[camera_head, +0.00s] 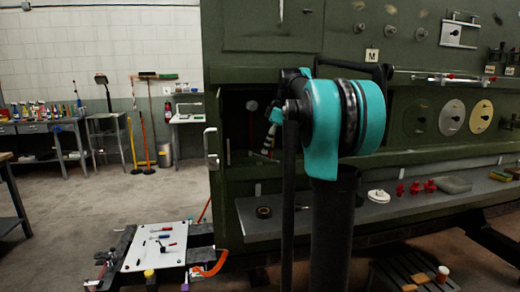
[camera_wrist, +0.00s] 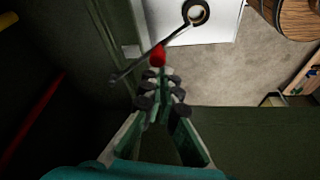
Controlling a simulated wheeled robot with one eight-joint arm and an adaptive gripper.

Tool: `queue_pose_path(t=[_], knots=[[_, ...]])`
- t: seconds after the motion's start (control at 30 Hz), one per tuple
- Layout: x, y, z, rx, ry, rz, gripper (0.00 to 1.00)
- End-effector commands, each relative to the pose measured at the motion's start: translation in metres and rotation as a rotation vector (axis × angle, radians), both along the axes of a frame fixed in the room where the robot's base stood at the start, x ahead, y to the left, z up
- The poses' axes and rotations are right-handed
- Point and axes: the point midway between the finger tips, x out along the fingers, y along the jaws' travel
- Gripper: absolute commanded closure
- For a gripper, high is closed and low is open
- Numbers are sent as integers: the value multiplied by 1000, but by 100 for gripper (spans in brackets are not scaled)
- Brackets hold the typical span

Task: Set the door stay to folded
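A thin dark rod (camera_wrist: 135,67) with a red knob (camera_wrist: 157,56) on it slants across the wrist view; it looks like the door stay. Its upper right end meets a dark ring (camera_wrist: 195,12) over a white panel. My gripper (camera_wrist: 162,76) points at the red knob, its fingertips close together just below it. I cannot tell whether the fingers touch or hold the knob. In the head view my gripper (camera_head: 267,147) reaches into the dark opening of the green fuselage wall, largely behind my teal arm joint. The stay is not clear there.
A white board with tools (camera_head: 157,246) lies low at the left. A grey shelf (camera_head: 345,214) under the green wall holds several small parts, including a white round piece (camera_head: 378,196). A pale handle (camera_head: 211,146) stands at the opening's left edge. The floor at left is mostly clear.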

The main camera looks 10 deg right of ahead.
Motion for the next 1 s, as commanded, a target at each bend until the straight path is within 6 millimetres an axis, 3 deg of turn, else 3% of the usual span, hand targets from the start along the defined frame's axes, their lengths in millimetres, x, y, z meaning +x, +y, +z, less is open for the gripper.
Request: queue_pose_path(t=[0.4,1.0], knots=[[15,-23,0,-2,1,-2,100],[19,-30,0,-3,2,-3,100]])
